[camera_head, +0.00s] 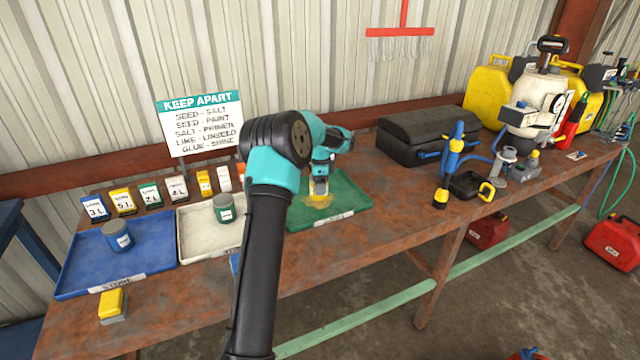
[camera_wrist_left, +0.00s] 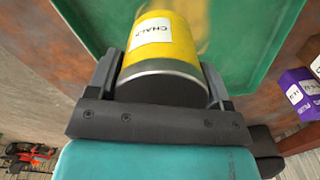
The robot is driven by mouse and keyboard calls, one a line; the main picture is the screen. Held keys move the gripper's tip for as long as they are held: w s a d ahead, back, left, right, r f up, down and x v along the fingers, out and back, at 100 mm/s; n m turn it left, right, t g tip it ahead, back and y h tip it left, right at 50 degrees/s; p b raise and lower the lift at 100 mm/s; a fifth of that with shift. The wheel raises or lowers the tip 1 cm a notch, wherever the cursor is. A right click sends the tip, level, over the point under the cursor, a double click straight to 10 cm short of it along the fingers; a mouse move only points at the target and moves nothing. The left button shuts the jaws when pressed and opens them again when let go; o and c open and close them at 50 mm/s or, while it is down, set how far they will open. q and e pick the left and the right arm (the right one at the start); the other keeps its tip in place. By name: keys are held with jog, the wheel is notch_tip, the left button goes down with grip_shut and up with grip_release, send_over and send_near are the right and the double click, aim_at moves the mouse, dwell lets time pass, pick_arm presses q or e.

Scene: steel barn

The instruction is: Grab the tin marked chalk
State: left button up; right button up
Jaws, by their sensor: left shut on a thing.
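The yellow tin (camera_wrist_left: 165,38) has a white label that reads CHALK in the left wrist view, and a grey metal rim. It also shows in the head view (camera_head: 320,201), at the green tray (camera_head: 350,188). My left gripper (camera_head: 321,186) reaches down onto it, and its two fingers (camera_wrist_left: 165,85) are shut on either side of the tin. I cannot tell whether the tin rests on the tray or is just above it. My right gripper is not in view.
A blue tray (camera_head: 80,262) holds a grey-blue tin (camera_head: 118,236). A white tray (camera_head: 195,242) holds a green tin (camera_head: 224,207). A yellow block (camera_head: 112,305) lies at the front edge. A black case (camera_head: 425,130) stands right of the green tray.

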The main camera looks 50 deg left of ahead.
pick_arm(q)
jog(key=s+d+r, duration=0.1)
jog(key=s+d, duration=0.8)
jog(key=d, duration=0.1)
jog(key=shift+s+d+r, duration=0.15)
jog(key=shift+s+d, duration=0.05)
jog(key=shift+d, duration=0.05)
jog(key=shift+d, duration=0.15)
